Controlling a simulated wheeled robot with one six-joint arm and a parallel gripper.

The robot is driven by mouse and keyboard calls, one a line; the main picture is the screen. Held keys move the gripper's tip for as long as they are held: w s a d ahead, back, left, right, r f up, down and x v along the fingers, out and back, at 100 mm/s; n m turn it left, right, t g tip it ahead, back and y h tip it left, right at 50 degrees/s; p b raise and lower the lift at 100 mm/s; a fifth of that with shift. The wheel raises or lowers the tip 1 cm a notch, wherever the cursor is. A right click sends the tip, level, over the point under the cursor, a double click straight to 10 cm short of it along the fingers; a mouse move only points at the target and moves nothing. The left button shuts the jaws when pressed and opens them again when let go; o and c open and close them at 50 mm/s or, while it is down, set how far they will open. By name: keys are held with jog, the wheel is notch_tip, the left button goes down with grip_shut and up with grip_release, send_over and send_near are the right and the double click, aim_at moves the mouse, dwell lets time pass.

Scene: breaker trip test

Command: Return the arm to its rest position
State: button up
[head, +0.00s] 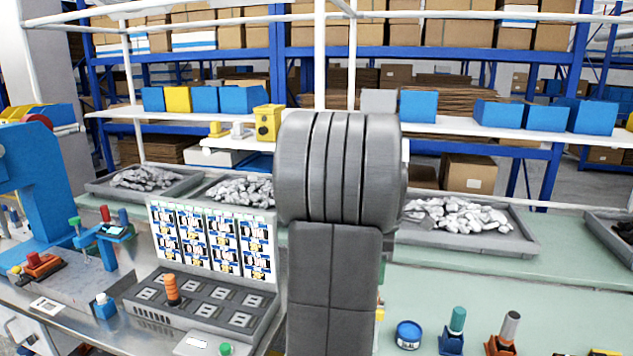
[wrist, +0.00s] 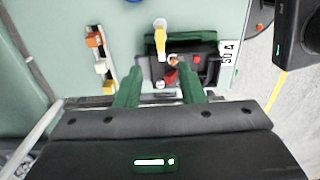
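My arm (head: 335,200) stands upright in the middle of the head view, its grey links covering part of the bench. My gripper (wrist: 160,78) shows in the wrist view with its two green fingers apart. I see nothing clamped between them. Beyond the fingertips is a dark device (wrist: 204,66) with red parts and a yellow-handled piece (wrist: 160,38) on the pale green bench top. The gap between fingers and device is hard to judge. The fingers are hidden in the head view.
A grey slotted fixture (head: 205,303) with an orange handle (head: 172,289) and a picture panel (head: 212,240) stands left of my arm. A blue press (head: 35,190) is at far left. Grey part trays (head: 520,240) line the back. Small tools and a blue tin (head: 408,335) are at right.

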notch_tip(320, 180, down, 11)
jog(key=shift+r+p, duration=0.1)
jog(key=shift+p, duration=0.35)
jog(key=shift+f, duration=0.4)
jog(key=m, duration=0.4)
jog(key=shift+r, duration=0.1)
jog(key=m+p, duration=0.1)
jog(key=m, duration=0.4)
jog(key=m+p, duration=0.1)
jog(key=m, duration=0.4)
jog(key=shift+m, duration=0.3)
jog(key=shift+m+p, duration=0.3)
jog(key=shift+m, duration=1.4)
